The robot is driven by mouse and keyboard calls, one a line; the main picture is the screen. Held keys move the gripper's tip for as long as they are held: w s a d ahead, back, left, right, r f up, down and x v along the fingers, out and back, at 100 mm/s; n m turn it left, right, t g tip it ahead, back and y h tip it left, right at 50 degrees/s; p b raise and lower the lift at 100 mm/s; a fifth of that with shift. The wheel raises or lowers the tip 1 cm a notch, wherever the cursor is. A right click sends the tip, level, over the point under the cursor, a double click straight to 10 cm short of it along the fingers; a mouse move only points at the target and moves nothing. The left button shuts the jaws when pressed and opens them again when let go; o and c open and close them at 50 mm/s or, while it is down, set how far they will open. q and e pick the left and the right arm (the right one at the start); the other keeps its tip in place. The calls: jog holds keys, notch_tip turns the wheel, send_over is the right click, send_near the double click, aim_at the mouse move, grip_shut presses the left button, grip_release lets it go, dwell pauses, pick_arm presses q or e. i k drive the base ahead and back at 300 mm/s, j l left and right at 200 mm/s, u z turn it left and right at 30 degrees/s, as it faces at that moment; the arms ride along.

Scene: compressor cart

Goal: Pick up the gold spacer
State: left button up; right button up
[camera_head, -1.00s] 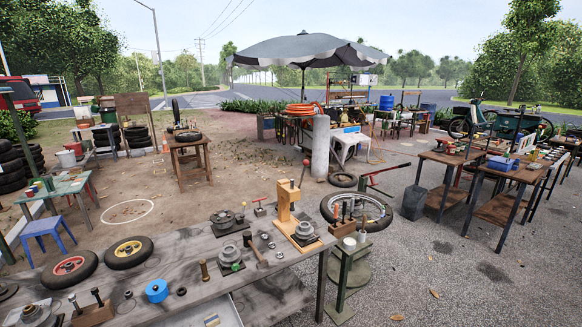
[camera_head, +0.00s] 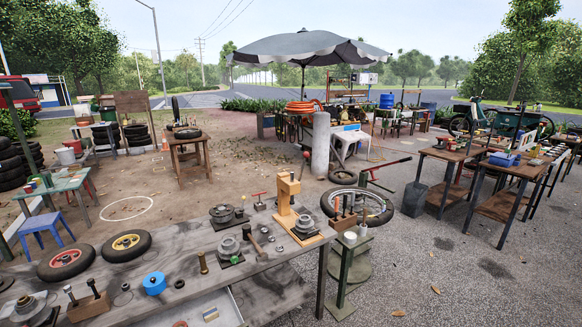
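A small upright brass-coloured piece (camera_head: 203,262) stands on the grey wooden workbench (camera_head: 240,283) in the foreground. It looks like the gold spacer, but it is too small to make out its shape in detail. Nothing touches it, and bare bench top surrounds it. Neither of my grippers shows in the head view.
Two small wheels (camera_head: 127,246) lie at the bench's left.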

aim_at(23, 300)
jog(key=u, duration=1)
